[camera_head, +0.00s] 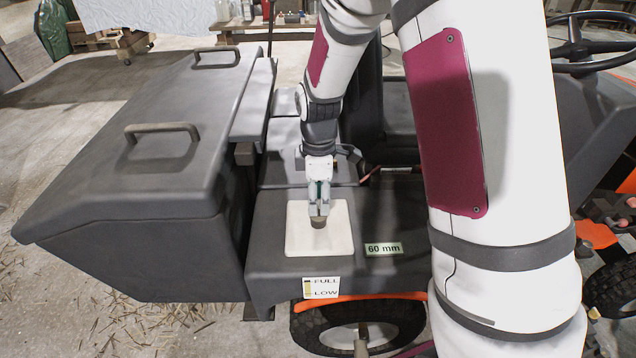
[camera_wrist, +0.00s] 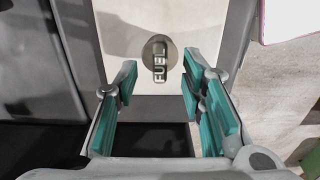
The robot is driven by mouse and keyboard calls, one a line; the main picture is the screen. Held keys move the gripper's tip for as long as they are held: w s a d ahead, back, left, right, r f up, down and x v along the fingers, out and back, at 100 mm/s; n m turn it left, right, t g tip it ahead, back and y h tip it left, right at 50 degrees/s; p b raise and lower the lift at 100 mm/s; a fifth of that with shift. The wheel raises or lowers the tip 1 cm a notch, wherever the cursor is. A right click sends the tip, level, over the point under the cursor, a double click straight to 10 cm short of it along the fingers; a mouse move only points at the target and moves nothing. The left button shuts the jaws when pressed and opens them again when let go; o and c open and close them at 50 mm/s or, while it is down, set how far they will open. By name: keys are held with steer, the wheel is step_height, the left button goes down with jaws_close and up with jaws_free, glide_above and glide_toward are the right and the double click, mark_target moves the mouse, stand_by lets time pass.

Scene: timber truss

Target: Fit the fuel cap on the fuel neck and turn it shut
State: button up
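The fuel cap (camera_wrist: 158,58) is a round grey-brown disc with a raised bar lettered FUEL. In the wrist view it shows just beyond the fingertips. In the head view the cap (camera_head: 318,222) is a small brown round piece over a white square plate (camera_head: 300,238) on the dark machine body. The fuel neck cannot be made out; whether the cap sits on it I cannot tell. My gripper (camera_wrist: 161,82) is open, its teal-padded fingers wide apart and empty. In the head view my gripper (camera_head: 318,197) points down right above the cap.
A large dark box with two handles (camera_head: 162,130) stands left of the plate. A 60 mm label (camera_head: 383,249) and a FULL/LOW label (camera_head: 321,288) are near the plate. A steering wheel (camera_head: 590,45) is at the upper right. A wheel (camera_head: 390,325) is below.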

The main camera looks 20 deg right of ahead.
steer(key=shift+f, duration=1.25)
jaws_close()
steer(key=c, duration=0.8)
jaws_free()
jaws_close()
steer(key=m, duration=0.3)
steer(key=shift+m, duration=0.3)
steer(key=shift+m+p, duration=0.45)
steer(key=shift+m, duration=0.75)
